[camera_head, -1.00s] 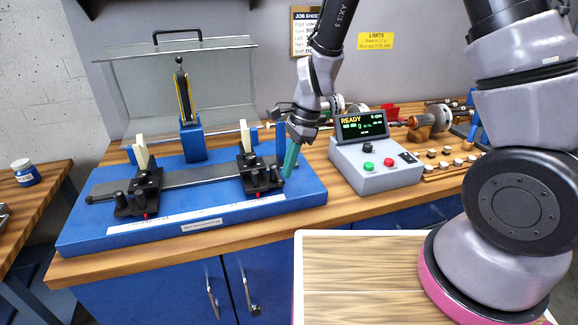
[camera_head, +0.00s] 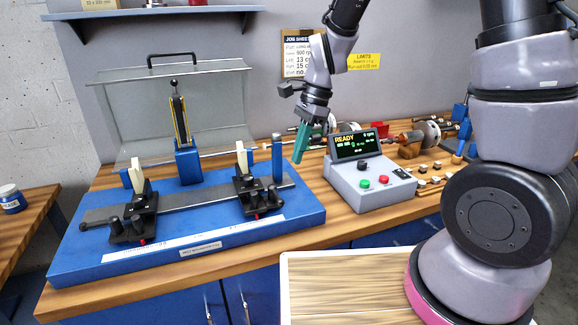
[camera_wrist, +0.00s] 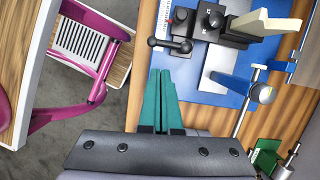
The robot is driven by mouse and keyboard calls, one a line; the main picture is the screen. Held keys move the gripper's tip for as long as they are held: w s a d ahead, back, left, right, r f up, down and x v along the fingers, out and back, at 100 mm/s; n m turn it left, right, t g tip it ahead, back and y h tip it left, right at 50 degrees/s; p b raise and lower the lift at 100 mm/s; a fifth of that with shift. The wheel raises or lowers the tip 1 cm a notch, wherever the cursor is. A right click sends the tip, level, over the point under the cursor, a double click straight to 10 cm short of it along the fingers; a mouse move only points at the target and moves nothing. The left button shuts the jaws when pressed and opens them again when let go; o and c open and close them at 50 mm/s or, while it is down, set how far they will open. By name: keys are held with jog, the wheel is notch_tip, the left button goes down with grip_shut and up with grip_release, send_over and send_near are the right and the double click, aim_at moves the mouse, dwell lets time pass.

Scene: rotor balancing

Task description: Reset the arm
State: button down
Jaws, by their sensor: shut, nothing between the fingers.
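My gripper (camera_head: 300,160) has teal fingers and hangs above the bench, between the blue balancing stand and the grey control box. The fingers point down and look closed together, with nothing between them. In the wrist view the teal fingers (camera_wrist: 162,75) lie side by side over the wooden bench edge and the blue base. The balancing stand (camera_head: 75,270) is a blue base with two black roller supports, the left one (camera_head: 132,218) and the right one (camera_head: 258,195). No rotor rests across the supports.
The control box (camera_head: 372,190) shows READY, with green and red buttons. A clear guard (camera_head: 130,100) stands behind the stand. Rotors (camera_head: 425,133) and small weights (camera_head: 432,180) lie at the right of the bench. A blue post (camera_head: 277,158) stands close to my gripper's left.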

jog(key=shift+r, duration=0.15)
jog(key=d+r+n+t, duration=0.45)
jog(key=d+r, duration=0.65)
jog(key=r, duration=0.4)
jog(key=s+d+r+n+t+h, duration=0.1)
jog(key=s+d+r+n+t, duration=0.3)
jog(key=s+d+r, duration=0.4)
jog(key=shift+d+n, duration=0.45)
dwell(0.4)
